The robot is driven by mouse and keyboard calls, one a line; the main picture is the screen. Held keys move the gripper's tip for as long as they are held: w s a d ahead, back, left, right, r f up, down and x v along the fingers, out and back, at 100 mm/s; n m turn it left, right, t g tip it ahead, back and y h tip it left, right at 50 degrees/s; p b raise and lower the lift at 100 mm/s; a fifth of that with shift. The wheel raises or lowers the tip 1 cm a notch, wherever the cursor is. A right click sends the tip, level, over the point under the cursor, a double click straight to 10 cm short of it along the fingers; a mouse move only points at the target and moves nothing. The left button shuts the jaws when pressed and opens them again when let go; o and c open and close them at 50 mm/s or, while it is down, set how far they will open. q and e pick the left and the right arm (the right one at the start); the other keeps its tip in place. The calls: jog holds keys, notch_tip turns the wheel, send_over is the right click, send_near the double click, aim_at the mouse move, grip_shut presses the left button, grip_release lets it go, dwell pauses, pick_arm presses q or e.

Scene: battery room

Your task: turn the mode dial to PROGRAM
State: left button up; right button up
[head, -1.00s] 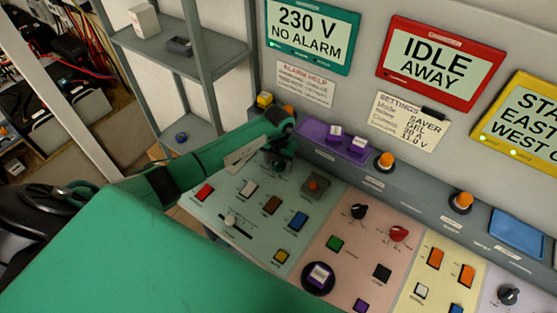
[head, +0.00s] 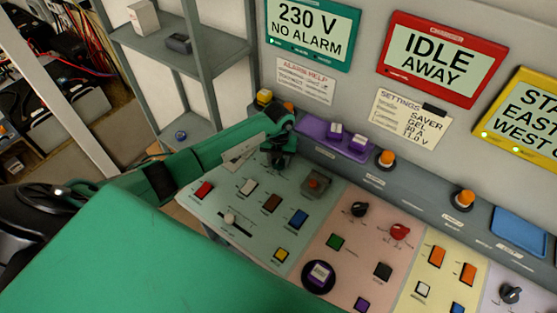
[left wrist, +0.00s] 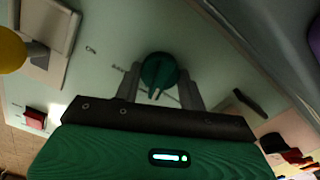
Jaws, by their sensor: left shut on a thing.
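A round green dial (left wrist: 158,70) with a pointer mark sits on the pale green panel. My left gripper (left wrist: 159,88) is shut on it, with one grey finger on each side. In the head view my left gripper (head: 278,163) reaches down at the back of the pale green panel (head: 238,207) and mostly hides the dial. The lettering around the dial is too small and blurred to read, so I cannot tell which mode it points at. My right gripper is not in view.
Red, white, brown, blue and yellow buttons and a slider (head: 230,218) share the panel. A black knob (head: 360,209) and a red knob (head: 400,231) are on the pink panel. Screens stand behind.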

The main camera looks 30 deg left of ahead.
pick_arm(q)
jog(key=n, duration=0.3)
jog(key=shift+b, duration=0.35)
jog(key=shift+n, duration=1.5)
jog(key=shift+r, duration=0.1)
jog(key=o, duration=1)
jog(key=shift+b, duration=0.3)
jog(key=shift+r, duration=0.4)
jog(key=shift+r+b, duration=2.25)
jog(key=shift+r, duration=4.2)
